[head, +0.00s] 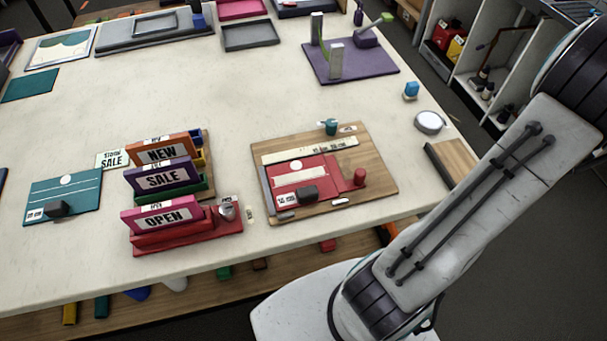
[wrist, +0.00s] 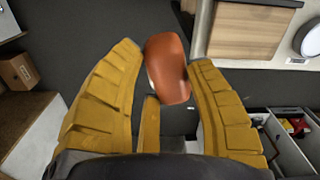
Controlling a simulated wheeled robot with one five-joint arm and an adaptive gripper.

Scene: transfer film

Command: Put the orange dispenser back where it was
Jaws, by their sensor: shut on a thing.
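The orange dispenser (wrist: 168,72) shows in the wrist view as a rounded orange-brown body with a pale edge on its left. My gripper (wrist: 165,56), with ribbed yellow fingers, is shut on it, one finger on each side near the tips. The dispenser is tilted and held over dark floor, just off the table's edge. Its lower end is partly hidden between the fingers. The head view shows my arm at the right, but neither my gripper nor the dispenser can be made out there.
A wooden block (head: 453,160) lies at the table's right edge, near a round white-topped item (head: 430,122). A wooden board with a red panel (head: 330,180) and a sign rack (head: 222,226) stand near the front. The table's middle (head: 230,90) is mostly clear. Shelves (head: 510,65) stand right.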

